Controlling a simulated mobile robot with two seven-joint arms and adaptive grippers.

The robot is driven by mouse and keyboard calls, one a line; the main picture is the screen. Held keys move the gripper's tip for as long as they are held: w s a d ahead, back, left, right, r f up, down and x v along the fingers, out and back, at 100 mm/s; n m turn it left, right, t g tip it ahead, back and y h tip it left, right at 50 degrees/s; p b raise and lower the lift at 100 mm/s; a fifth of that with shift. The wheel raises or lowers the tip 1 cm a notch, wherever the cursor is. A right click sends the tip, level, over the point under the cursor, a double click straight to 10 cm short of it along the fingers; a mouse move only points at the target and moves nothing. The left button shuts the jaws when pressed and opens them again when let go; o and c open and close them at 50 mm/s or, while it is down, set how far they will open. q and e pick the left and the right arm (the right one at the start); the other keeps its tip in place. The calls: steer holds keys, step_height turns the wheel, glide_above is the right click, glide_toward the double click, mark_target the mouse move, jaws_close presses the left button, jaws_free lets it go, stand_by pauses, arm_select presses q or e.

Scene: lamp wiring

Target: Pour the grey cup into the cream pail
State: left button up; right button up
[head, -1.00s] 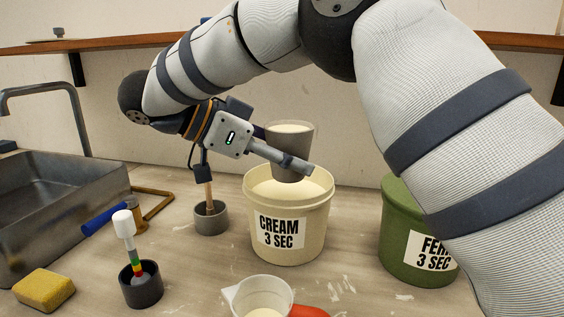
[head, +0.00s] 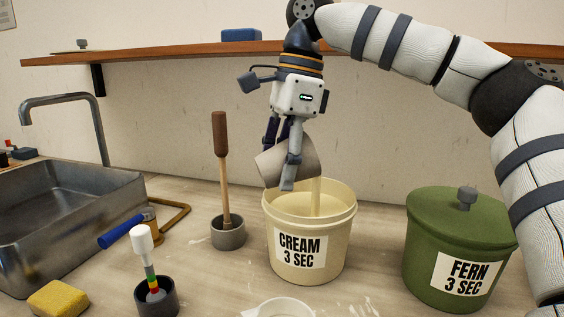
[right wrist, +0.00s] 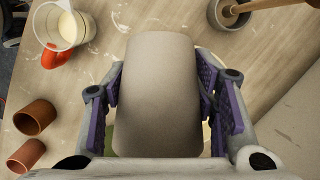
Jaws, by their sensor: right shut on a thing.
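The grey cup (head: 288,162) is tilted well over above the cream pail. A thin cream stream (head: 316,195) falls from its mouth into the pail. My right gripper (head: 287,175) is shut on the cup; in the right wrist view the cup (right wrist: 156,95) sits between its two purple-padded fingers. The cream pail (head: 310,245), labelled "CREAM 3 SEC", stands open and upright with cream liquid in it. My left gripper is not in view.
A lidded green pail (head: 430,265) labelled "FERN 3 SEC" stands at right. A wooden-handled tool stands in a grey pot (head: 228,235) at left of the cream pail. A sink (head: 60,220), yellow sponge (head: 58,299) and dark cup (head: 157,299) are further left. A clear jug (right wrist: 64,25) stands in front.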

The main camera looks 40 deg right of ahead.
steer(key=shift+s+d+f+t+y, duration=0.1)
steer(key=shift+d+f+t+y, duration=0.2)
steer(key=shift+y, duration=0.6)
steer(key=shift+d+r+y, duration=0.1)
steer(key=shift+y, duration=0.3)
steer(key=shift+d+r+t+y, duration=0.2)
steer(key=shift+r+t+y, duration=0.25)
steer(key=shift+y, duration=0.45)
steer(key=shift+s+d+r+t+y, duration=0.15)
steer(key=shift+d+r+t+y, duration=0.2)
steer(key=shift+y, duration=0.45)
steer(key=shift+s+d+r+t+y, duration=0.2)
steer(key=shift+d+y, duration=0.15)
steer(key=shift+y, duration=0.45)
